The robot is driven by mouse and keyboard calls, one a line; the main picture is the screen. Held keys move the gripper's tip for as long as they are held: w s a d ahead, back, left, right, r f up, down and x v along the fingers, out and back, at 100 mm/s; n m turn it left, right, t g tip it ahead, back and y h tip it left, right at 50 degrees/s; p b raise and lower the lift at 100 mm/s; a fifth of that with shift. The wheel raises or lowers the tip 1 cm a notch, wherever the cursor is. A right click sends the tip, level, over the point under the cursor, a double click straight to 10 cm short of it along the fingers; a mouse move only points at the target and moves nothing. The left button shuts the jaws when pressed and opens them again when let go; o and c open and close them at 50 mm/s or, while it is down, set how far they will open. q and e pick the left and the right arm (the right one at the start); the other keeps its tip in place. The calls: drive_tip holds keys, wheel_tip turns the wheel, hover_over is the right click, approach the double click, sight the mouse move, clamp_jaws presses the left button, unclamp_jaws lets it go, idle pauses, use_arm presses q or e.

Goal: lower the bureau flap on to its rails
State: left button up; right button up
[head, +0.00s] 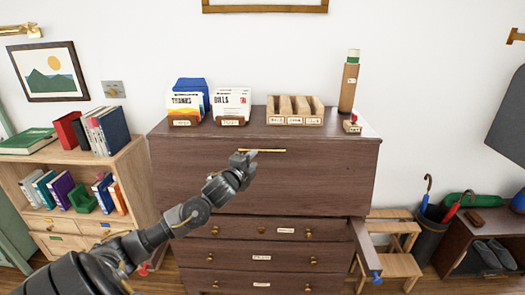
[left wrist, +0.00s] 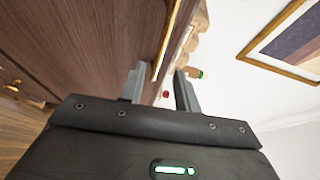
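The dark wooden bureau's flap (head: 320,180) is up, closed against the front. A thin brass handle (head: 270,150) runs along its top edge. My left gripper (head: 243,157) is at the handle's left end. In the left wrist view its fingers (left wrist: 160,80) are apart, with the brass handle (left wrist: 167,40) showing between them; I cannot tell whether they touch it. The right rail (head: 363,245) sticks out below the flap, with a blue knob. A red knob (head: 143,269) shows low at the left, its rail mostly hidden. My right gripper is not in view.
Card holders (head: 232,120), a wooden letter rack (head: 294,120), a tall tube box (head: 348,92) and a red-topped stamp (head: 352,125) stand on the bureau top. A bookcase (head: 75,185) is at left, a step stool (head: 392,240) and umbrella bin (head: 432,225) at right.

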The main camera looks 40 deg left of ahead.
sight(262, 151)
use_arm(q)
drive_tip(key=p+x, duration=0.1)
drive_tip(key=x, duration=0.7)
drive_tip(key=shift+w+f+p, duration=0.1)
drive_tip(key=shift+w+p, duration=0.2)
clamp_jaws()
